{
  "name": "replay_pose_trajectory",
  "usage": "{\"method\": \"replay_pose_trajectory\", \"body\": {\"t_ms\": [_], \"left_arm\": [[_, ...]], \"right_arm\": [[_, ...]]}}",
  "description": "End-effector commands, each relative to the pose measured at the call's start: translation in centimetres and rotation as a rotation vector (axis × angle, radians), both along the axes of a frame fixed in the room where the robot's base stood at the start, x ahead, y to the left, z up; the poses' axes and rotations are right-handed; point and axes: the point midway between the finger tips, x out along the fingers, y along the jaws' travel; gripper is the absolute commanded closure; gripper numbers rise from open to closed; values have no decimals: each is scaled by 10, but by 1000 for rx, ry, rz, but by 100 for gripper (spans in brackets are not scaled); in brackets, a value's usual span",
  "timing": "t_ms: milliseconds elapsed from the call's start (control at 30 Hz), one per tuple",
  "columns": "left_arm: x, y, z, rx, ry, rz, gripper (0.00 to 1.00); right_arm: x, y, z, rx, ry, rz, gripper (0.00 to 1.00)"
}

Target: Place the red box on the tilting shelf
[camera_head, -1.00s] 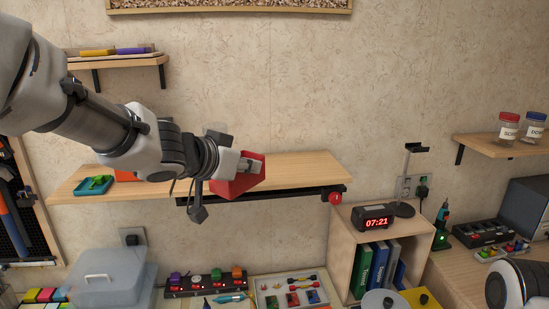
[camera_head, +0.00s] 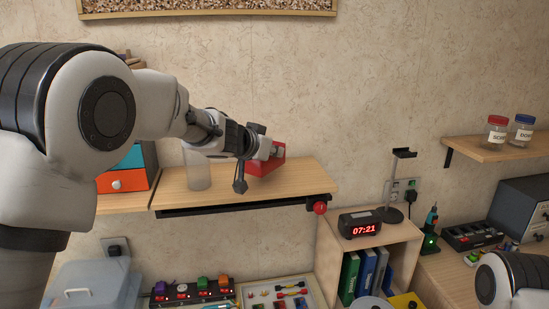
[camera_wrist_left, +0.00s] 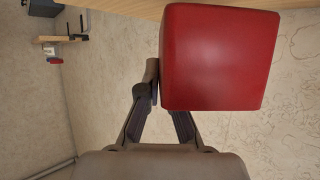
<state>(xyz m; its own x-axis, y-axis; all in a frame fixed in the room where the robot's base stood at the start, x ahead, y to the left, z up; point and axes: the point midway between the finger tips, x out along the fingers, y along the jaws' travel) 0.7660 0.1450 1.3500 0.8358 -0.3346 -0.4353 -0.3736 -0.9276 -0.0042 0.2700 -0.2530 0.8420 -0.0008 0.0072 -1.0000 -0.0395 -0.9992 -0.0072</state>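The red box (camera_head: 266,163) is held in my left gripper (camera_head: 272,151). In the left wrist view the red box (camera_wrist_left: 218,60) fills the space at the fingertips of the left gripper (camera_wrist_left: 162,82), with the wooden shelf edge behind it. In the head view the box overlaps the top of the tilting shelf (camera_head: 285,182), a wooden board with a black rail and a red knob (camera_head: 320,207) at its right end. I cannot tell whether the box touches the board. My right gripper is out of view; part of my right arm shows at lower right.
A clear cylinder (camera_head: 198,172) stands on the shelf, left of the box. An orange and teal drawer unit (camera_head: 127,170) is farther left. The board's right part is bare. A clock (camera_head: 360,224) stands on a cubby at lower right. Jars stand on a right wall shelf (camera_head: 492,147).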

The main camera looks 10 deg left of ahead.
Motion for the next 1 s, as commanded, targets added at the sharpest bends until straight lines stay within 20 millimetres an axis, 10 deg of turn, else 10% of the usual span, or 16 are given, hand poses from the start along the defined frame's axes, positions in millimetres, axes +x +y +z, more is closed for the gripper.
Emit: {"method": "replay_pose_trajectory", "body": {"t_ms": [200, 567, 667, 1000], "left_arm": [[2, 0, -37, -2, 2, 1, 100], [2, 0, -40, -2, 1, 1, 100], [2, 0, -38, -2, 1, 1, 69], [1, 0, -34, 0, -1, 1, 69]], "right_arm": [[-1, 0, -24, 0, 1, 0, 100], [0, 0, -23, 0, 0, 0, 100], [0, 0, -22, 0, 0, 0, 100], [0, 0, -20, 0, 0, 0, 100]]}}
